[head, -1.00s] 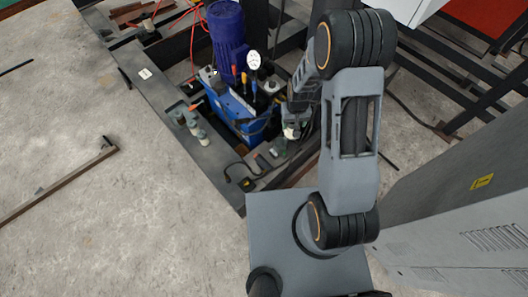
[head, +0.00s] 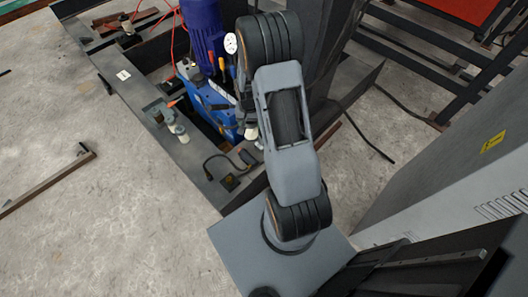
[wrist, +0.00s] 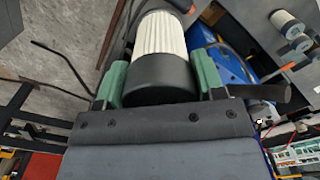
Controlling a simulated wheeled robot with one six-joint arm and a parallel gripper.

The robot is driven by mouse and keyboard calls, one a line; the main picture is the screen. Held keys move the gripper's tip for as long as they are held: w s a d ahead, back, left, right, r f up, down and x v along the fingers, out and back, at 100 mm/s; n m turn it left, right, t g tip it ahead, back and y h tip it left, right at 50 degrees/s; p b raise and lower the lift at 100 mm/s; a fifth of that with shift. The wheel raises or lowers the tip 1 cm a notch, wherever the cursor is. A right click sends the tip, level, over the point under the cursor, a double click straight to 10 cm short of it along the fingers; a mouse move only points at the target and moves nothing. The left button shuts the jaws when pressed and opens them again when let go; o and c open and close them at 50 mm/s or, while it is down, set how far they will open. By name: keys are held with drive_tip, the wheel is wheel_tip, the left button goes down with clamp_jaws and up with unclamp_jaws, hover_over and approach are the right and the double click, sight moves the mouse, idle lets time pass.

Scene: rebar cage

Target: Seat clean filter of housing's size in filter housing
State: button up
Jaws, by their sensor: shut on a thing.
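My gripper (wrist: 160,78) is shut on a filter with white pleats (wrist: 160,36) and a black end cap; green finger pads press on both sides of it. The pleats look clean on the visible side. In the head view my arm covers most of the gripper, beside the blue power unit (head: 214,104). I cannot make out the filter housing or its opening. Small pale filter-like cylinders stand on the dark frame in the head view (head: 179,131) and in the wrist view (wrist: 287,22).
A dark blue motor (head: 203,35) and a round gauge (head: 230,43) rise from the unit. Screwdrivers stand near the gauge. A cable with a black box (head: 229,183) lies on the frame's near corner. A grey cabinet (head: 450,165) stands right. Concrete floor at left is mostly clear.

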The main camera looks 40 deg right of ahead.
drive_tip(key=s+d+f+m+b, duration=0.3)
drive_tip(key=d+f+m+b, duration=0.2)
drive_tip(key=d+f+b, duration=0.5)
drive_tip(key=s+d+f+m+b, duration=0.4)
drive_tip(key=d+f+m+b, duration=0.3)
drive_tip(key=f+b, duration=0.4)
drive_tip(key=w+a+f+n+b, duration=0.15)
drive_tip(key=w+b, duration=0.25)
drive_tip(key=w, duration=1.4)
drive_tip(key=shift+m, duration=0.25)
drive_tip(key=shift+s+a+f+b, duration=0.15)
drive_tip(key=shift+f+b, duration=0.25)
drive_tip(key=shift+f, duration=0.5)
drive_tip(key=shift+a+f+b, duration=0.15)
drive_tip(key=shift+f+b, duration=0.25)
drive_tip(key=shift+f, duration=0.5)
drive_tip(key=shift+s+a+f+b, duration=0.15)
drive_tip(key=shift+f+b, duration=0.25)
drive_tip(key=shift+f, duration=0.5)
drive_tip(key=shift+f, duration=0.1)
drive_tip(key=shift+f, duration=0.55)
drive_tip(key=o, duration=1.1)
drive_tip(key=shift+o, duration=0.2)
drive_tip(key=shift+r, duration=0.1)
